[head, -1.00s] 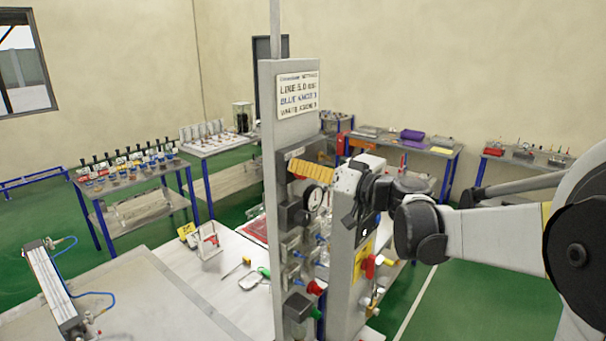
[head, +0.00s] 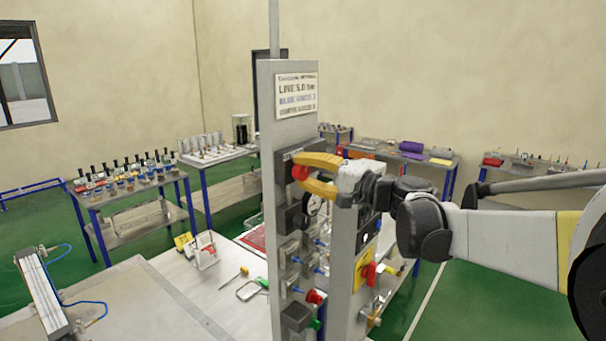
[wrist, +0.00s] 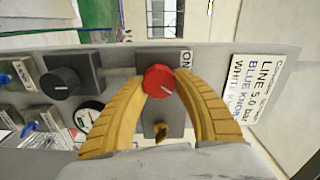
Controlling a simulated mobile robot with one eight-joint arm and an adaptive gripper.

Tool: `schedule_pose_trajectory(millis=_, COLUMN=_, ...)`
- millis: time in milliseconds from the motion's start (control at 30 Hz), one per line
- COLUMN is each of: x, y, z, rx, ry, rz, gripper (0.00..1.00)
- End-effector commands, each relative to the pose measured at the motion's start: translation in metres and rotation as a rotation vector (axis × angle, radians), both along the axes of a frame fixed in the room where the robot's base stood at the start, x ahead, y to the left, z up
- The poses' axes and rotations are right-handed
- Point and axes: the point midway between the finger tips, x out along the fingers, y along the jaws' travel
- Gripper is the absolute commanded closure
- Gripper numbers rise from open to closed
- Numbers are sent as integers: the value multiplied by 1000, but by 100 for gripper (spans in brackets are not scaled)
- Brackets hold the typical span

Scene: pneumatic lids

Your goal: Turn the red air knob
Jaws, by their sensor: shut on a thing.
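The red air knob (wrist: 158,80) is round with a white pointer line and sits on a dark grey plate marked "ON". In the head view the knob (head: 300,172) is near the top of the upright panel, partly covered. My gripper (wrist: 161,78) has its two curved yellow fingers on either side of the knob, with the tips against its sides. In the head view my gripper (head: 304,172) reaches in from the right and is shut on the knob.
A dark round knob (wrist: 61,81) and a pressure gauge (wrist: 87,115) are beside it on the panel. A printed sign (head: 296,94) is above. Lower down are blue fittings and a red knob (head: 314,297). A bench with hand tools stands behind.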

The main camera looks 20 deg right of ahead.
Motion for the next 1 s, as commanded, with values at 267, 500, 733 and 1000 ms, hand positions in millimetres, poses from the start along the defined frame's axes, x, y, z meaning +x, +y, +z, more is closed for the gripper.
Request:
schedule_pose_trajectory(millis=267, x=1, y=0, z=0, rx=114, ry=81, rz=0, gripper=96)
schedule_pose_trajectory(millis=500, x=1, y=0, z=0, rx=156, ry=111, rz=0, gripper=96)
schedule_pose_trajectory(millis=733, x=0, y=0, z=0, rx=161, ry=115, rz=0, gripper=96)
schedule_pose_trajectory(millis=1000, x=0, y=0, z=0, rx=161, ry=114, rz=0, gripper=48)
